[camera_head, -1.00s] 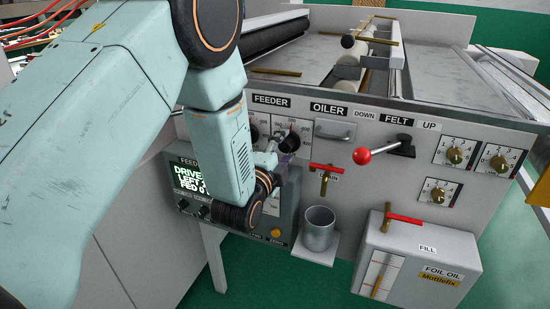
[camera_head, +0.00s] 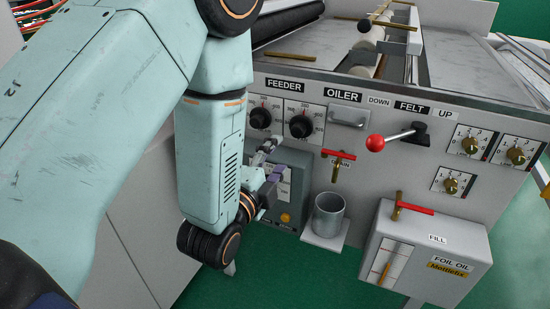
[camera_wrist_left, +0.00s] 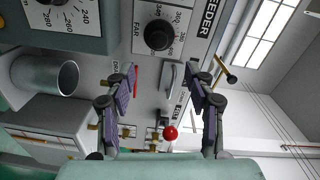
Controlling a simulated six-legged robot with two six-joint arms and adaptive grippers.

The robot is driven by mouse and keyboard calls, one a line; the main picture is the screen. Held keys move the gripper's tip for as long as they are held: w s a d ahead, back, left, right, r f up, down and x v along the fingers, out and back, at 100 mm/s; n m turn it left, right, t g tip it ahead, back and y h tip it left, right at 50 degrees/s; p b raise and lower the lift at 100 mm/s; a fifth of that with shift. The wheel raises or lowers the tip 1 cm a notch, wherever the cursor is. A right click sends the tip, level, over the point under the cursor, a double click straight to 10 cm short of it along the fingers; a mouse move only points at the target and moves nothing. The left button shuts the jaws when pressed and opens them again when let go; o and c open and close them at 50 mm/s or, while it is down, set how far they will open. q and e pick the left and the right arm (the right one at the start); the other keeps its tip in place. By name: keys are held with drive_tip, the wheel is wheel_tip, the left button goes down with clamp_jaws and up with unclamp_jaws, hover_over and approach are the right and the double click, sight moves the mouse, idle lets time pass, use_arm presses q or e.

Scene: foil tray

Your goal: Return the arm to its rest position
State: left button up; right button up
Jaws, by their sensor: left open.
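My left arm reaches in from the left in the head view, bent downward in front of the machine. Its gripper (camera_head: 270,163) is open and empty, just below the two black feeder dials, the left one (camera_head: 260,117) and the right one (camera_head: 301,126). In the left wrist view, the open jaws (camera_wrist_left: 162,82) have nothing between them but the machine front behind. A black dial (camera_wrist_left: 158,35) shows ahead of them there. The forearm hides most of the grey control box (camera_head: 292,190). My right gripper is not in view.
To the right are a red-knobbed lever (camera_head: 376,143), a red-handled drain valve (camera_head: 338,155), a metal cup (camera_head: 329,215) on a small shelf and the foil oil tank (camera_head: 428,240). Green floor (camera_head: 290,265) lies clear below the cup.

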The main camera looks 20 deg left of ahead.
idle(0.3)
use_arm(q)
drive_tip(key=s+f+n+g, duration=0.4)
drive_tip(key=f+n, duration=0.2)
drive_tip(key=f, duration=0.3)
drive_tip(key=s+f+n+g, duration=0.5)
drive_tip(key=f, duration=0.3)
drive_tip(key=s+f+n+g, duration=0.1)
drive_tip(key=s+f+g, duration=0.2)
drive_tip(key=s, duration=0.4)
drive_tip(key=s+a+f+n+g, duration=0.1)
drive_tip(key=s+f+n+g, duration=0.1)
drive_tip(key=s+f, duration=0.3)
drive_tip(key=s+f+n+g, duration=0.2)
drive_tip(key=s+f, duration=0.3)
drive_tip(key=s, duration=0.6)
drive_tip(key=shift+a+g, duration=0.15)
drive_tip(key=shift+g, duration=0.65)
drive_tip(key=shift+f, duration=0.1)
